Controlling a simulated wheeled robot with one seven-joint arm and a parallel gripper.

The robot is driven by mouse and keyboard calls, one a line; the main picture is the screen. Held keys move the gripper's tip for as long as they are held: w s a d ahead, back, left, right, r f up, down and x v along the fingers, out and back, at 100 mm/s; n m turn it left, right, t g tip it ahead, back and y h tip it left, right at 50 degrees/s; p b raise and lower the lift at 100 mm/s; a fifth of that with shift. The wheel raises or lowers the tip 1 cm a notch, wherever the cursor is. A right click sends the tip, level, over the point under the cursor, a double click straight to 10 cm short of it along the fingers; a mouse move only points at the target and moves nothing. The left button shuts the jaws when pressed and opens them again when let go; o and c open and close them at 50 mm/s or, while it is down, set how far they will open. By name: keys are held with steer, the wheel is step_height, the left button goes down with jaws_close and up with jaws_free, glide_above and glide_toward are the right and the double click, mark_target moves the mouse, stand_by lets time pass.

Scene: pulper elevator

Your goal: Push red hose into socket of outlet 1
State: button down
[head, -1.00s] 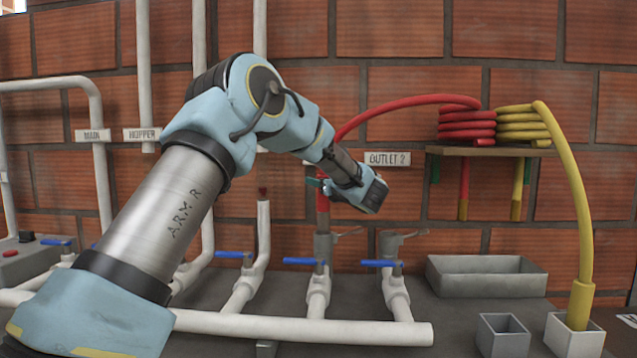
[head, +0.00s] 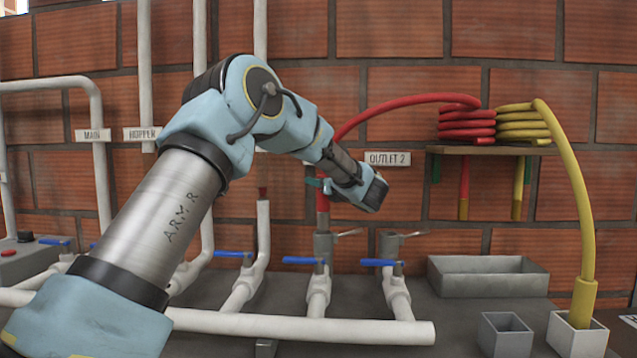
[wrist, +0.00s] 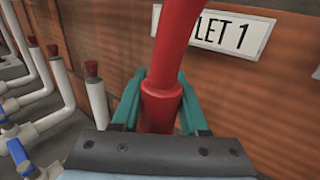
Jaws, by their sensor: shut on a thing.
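The red hose (head: 400,104) arches from its coil on the shelf down to my gripper (head: 320,184). My gripper is shut on its thicker red end piece, and the wrist view shows the teal fingers (wrist: 160,108) on either side of the red hose end (wrist: 161,92). In the head view the end piece hangs upright, and its lower end meets the top of the grey socket (head: 322,246) with a side lever. I cannot tell how deep it sits. The outlet 1 label (wrist: 225,33) is behind the hose in the wrist view; my arm hides it in the head view.
A second grey socket (head: 388,245) stands to the right, below the outlet 2 label (head: 388,159). Blue-handled valves (head: 304,261) on white pipes are in front. A yellow hose (head: 575,180) runs into a grey box at right. A grey trough (head: 490,284) lies behind the boxes.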

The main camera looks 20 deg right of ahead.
mark_target(319, 200)
steer(key=shift+f+b, duration=2.7)
steer(key=shift+b, duration=0.45)
steer(key=shift+c, duration=1.7)
jaws_free()
steer(key=shift+s, duration=0.1)
steer(key=s, duration=0.3)
steer(key=s+b, duration=0.1)
steer(key=s, duration=0.2)
steer(key=s+b, duration=0.1)
steer(key=s, duration=0.3)
steer(key=shift+d, duration=0.35)
steer(key=shift+s, duration=0.3)
steer(key=shift+r, duration=0.1)
